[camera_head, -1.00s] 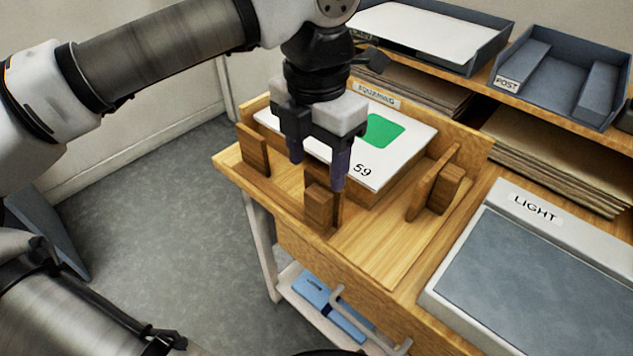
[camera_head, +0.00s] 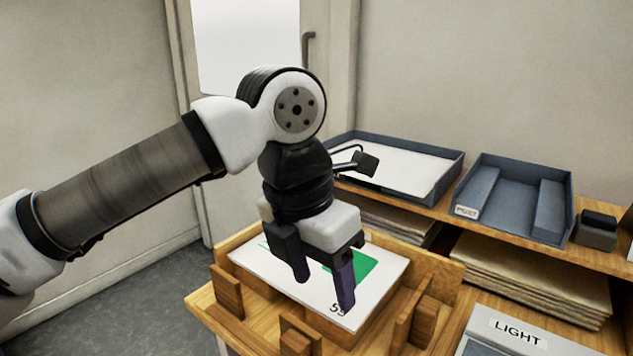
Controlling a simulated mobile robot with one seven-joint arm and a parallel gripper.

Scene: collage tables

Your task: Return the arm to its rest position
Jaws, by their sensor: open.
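My gripper (camera_head: 324,290) is open and empty, pointing down above the wooden squaring jig. Its two fingers are apart. In the picture they overlap a white card (camera_head: 384,262) with a green patch (camera_head: 362,268) and a number, partly hidden by a finger. The card lies in the wooden jig (camera_head: 440,268), among upright wooden blocks. My arm reaches in from the left, bent at the wrist above the card. The jig's label is hidden behind my gripper.
A grey tray with white paper (camera_head: 415,172) and a grey tray marked POST (camera_head: 512,195) stand on the shelf behind. Brown sheets (camera_head: 530,275) are stacked below. A panel marked LIGHT (camera_head: 515,335) is at lower right. A small dark-topped block (camera_head: 597,230) sits far right.

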